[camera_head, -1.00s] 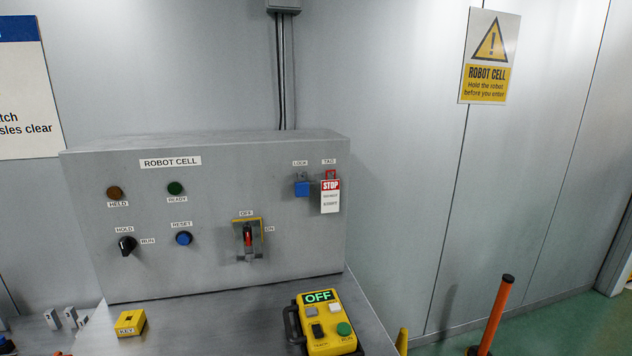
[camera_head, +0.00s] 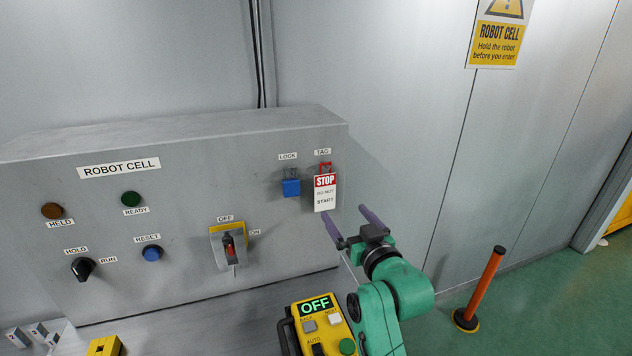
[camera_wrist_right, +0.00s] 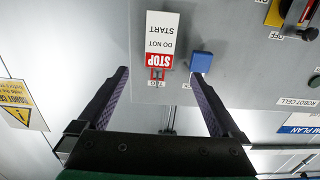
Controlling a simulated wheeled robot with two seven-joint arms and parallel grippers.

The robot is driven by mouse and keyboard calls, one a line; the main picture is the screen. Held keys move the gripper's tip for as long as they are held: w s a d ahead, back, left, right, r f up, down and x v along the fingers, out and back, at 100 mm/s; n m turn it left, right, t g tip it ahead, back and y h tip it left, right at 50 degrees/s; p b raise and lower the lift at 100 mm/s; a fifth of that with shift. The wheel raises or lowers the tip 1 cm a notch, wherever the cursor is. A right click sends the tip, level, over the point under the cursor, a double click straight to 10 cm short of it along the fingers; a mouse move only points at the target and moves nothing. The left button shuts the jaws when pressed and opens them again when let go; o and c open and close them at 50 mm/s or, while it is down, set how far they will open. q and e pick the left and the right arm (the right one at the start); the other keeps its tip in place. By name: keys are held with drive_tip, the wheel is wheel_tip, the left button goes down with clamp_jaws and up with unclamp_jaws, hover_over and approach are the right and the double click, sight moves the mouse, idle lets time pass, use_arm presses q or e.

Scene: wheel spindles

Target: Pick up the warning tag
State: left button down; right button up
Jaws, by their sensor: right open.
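The warning tag (camera_head: 325,193) is a white card with a red STOP band. It hangs by a red loop under the TAG label at the right end of the grey panel. My right gripper (camera_head: 347,218) is open and empty, just below and to the right of the tag, apart from it. In the right wrist view the tag (camera_wrist_right: 161,40) appears upside down, beyond the fingertips and between their lines. The right gripper (camera_wrist_right: 161,75) shows both purple fingers spread there. My left gripper is not in view.
A blue padlock (camera_head: 291,187) hangs close to the left of the tag. A yellow pendant (camera_head: 326,330) reading OFF lies on the bench below. The panel (camera_head: 180,200) carries knobs, lamps and a switch. An orange post (camera_head: 479,290) stands at right.

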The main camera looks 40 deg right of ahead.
sight(326, 183)
drive_tip(key=b+x, duration=0.1)
drive_tip(key=x, duration=0.3)
drive_tip(key=r+b+x, duration=0.1)
drive_tip(key=b+x, duration=0.1)
drive_tip(key=x, duration=0.1)
drive_tip(key=b+x, duration=0.1)
drive_tip(key=x, duration=0.3)
drive_tip(key=shift+w+d+r, duration=0.15)
drive_tip(key=shift+w, duration=0.4)
drive_tip(key=shift+w+d, duration=0.15)
drive_tip(key=shift+w, duration=0.05)
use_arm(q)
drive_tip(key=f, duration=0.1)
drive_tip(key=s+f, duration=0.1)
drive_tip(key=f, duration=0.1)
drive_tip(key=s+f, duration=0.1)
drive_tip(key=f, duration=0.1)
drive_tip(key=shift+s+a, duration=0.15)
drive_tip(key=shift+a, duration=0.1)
use_arm(e)
drive_tip(key=shift+s, duration=0.1)
drive_tip(key=c, duration=1.3)
